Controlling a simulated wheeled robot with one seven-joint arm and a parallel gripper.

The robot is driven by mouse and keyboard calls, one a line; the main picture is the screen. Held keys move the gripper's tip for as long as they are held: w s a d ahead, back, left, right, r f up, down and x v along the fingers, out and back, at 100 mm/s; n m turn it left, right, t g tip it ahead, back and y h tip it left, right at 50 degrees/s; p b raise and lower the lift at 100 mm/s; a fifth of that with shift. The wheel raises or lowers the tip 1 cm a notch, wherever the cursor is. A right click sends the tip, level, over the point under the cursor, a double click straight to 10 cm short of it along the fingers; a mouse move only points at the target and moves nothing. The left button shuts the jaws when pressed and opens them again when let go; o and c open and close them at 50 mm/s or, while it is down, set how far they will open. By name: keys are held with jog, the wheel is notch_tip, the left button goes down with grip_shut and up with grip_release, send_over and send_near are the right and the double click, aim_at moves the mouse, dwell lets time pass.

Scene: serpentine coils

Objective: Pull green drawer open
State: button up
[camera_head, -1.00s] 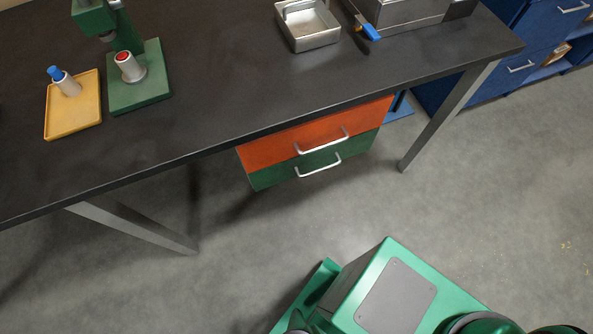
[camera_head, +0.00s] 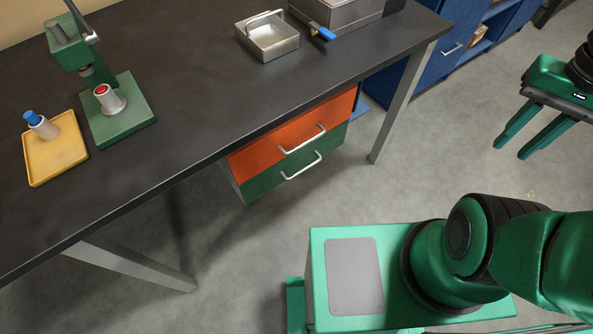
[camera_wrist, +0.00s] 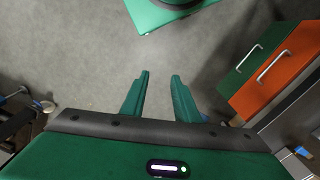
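The green drawer (camera_head: 258,187) is the lower of two drawers under the dark table, below an orange drawer (camera_head: 262,148). It looks shut, its front about level with the orange one. Its silver bar handle (camera_head: 302,167) faces the open floor. In the wrist view the green drawer (camera_wrist: 237,71) and its handle (camera_wrist: 249,58) show at the upper right, beside the orange drawer (camera_wrist: 272,76). My gripper (camera_head: 507,150) is at the right of the head view, well apart from the drawers. In the wrist view its fingers (camera_wrist: 160,76) are spread with nothing between them.
The table edge (camera_head: 199,173) overhangs the drawers, and a metal leg (camera_head: 402,95) stands to their right. A metal tray (camera_head: 269,38), a green press (camera_head: 118,118) and a yellow tray (camera_head: 57,158) are on the table. Bare floor (camera_head: 395,172) lies before the drawers.

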jog(key=w+a+f+n+g+y, duration=0.1)
jog(key=w+f, duration=0.2)
jog(key=w, duration=0.2)
jog(key=w+a+f+n+g, duration=0.1)
jog(key=w+f+n, duration=0.15)
jog(key=w, duration=0.25)
jog(key=n+g+y, duration=0.1)
jog(key=n+y, duration=0.2)
jog(key=y, duration=1.3)
send_near(303, 169)
jog(key=shift+h, duration=0.3)
jog(key=x, duration=0.9)
jog(key=shift+w+a+f, duration=0.15)
jog(key=shift+w+a, duration=0.05)
jog(key=shift+a, duration=0.2)
